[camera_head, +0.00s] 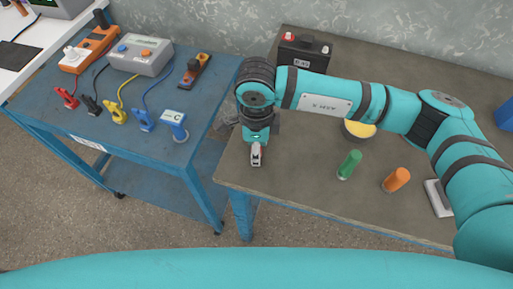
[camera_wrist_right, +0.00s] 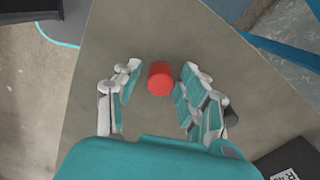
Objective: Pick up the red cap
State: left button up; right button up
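The red cap (camera_wrist_right: 160,78) is a short red cylinder on the brown-grey tabletop in the right wrist view. It sits between the two spread fingers of my right gripper (camera_wrist_right: 162,70), with gaps visible on both sides. In the head view my right gripper (camera_head: 257,155) points down over the left end of the table (camera_head: 300,188). The cap cannot be made out clearly there, as the gripper and wrist cover that spot. My left gripper is in neither view.
A green cylinder (camera_head: 349,165), an orange cylinder (camera_head: 396,180) and a bowl with yellow contents (camera_head: 359,129) stand to the right. A black battery (camera_head: 303,54) stands at the back. A blue cart (camera_head: 60,123) with cables and a grey box (camera_head: 140,55) is on the left.

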jog(key=c, duration=0.5)
jog(key=shift+r, duration=0.1)
